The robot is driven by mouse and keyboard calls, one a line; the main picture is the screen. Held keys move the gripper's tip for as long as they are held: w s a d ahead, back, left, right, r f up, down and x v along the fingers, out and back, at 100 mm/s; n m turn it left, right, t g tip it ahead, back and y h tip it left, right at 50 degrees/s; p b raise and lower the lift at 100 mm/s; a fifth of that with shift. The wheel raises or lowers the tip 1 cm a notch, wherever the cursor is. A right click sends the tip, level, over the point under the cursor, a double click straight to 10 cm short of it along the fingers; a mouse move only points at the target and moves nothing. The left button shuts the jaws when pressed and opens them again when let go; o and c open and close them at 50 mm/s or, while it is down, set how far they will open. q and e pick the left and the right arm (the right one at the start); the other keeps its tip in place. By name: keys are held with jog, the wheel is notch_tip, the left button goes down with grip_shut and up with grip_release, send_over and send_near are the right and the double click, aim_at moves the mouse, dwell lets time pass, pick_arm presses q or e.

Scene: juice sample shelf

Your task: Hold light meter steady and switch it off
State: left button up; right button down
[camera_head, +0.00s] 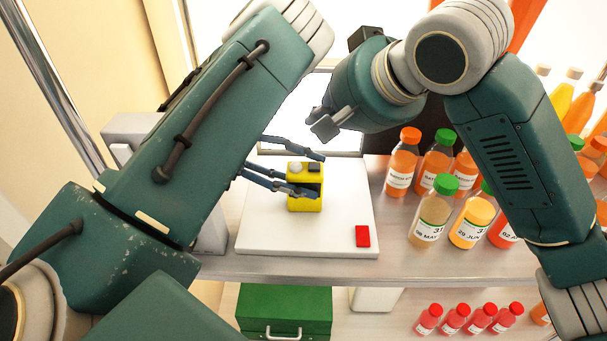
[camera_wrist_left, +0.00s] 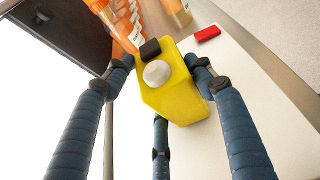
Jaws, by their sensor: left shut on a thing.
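The yellow light meter (camera_head: 306,199) stands upright on a white board (camera_head: 262,236). It has a white dome and a black switch (camera_head: 315,167) on top. My left gripper (camera_head: 304,174) has its blue fingers closed around the meter. In the left wrist view, the fingers of this gripper (camera_wrist_left: 160,84) press on the yellow body (camera_wrist_left: 180,97) from both sides, with a third finger below; the white dome and black switch (camera_wrist_left: 150,48) face the camera. My right gripper (camera_head: 332,123) hangs above and behind the meter, apart from it; its fingers are mostly hidden by its wrist.
A red block (camera_head: 362,236) lies on the board's front right. Several juice bottles (camera_head: 432,218) crowd the shelf to the right. A green box (camera_head: 284,311) and red-capped bottles (camera_head: 453,319) stand below. The board's front left is bare.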

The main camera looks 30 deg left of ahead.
pick_arm(q)
jog(key=o, duration=1.5)
